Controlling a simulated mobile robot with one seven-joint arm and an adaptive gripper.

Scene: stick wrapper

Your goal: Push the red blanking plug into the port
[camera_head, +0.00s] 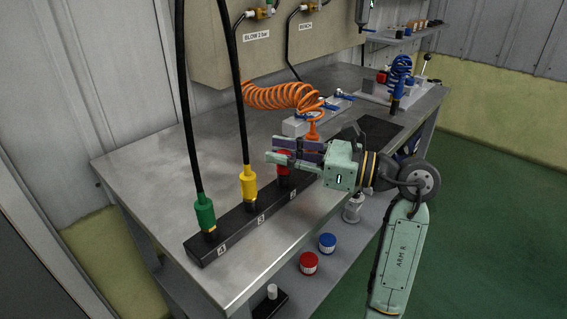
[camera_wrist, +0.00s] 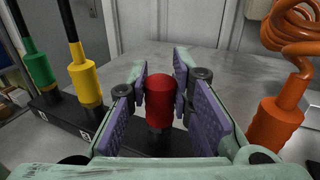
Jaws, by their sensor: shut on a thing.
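The red blanking plug (camera_wrist: 160,92) stands upright between my gripper's (camera_wrist: 161,105) purple finger pads in the wrist view. A dark narrower part shows beneath it, over the black port block (camera_wrist: 100,130). In the head view the red plug (camera_head: 282,160) shows behind the fingers of my gripper (camera_head: 284,150), at the block (camera_head: 232,228), to the right of the yellow fitting. My gripper is shut on the plug. The fingers hide part of it, and I cannot tell how deep it sits in the port.
The green fitting (camera_head: 205,212) and yellow fitting (camera_head: 248,184) with black hoses stand left of the plug. An orange fitting (camera_head: 312,132) with a coiled hose is close on the right. The metal bench (camera_head: 165,165) is clear at left. Red (camera_head: 308,262) and blue (camera_head: 327,243) caps sit below.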

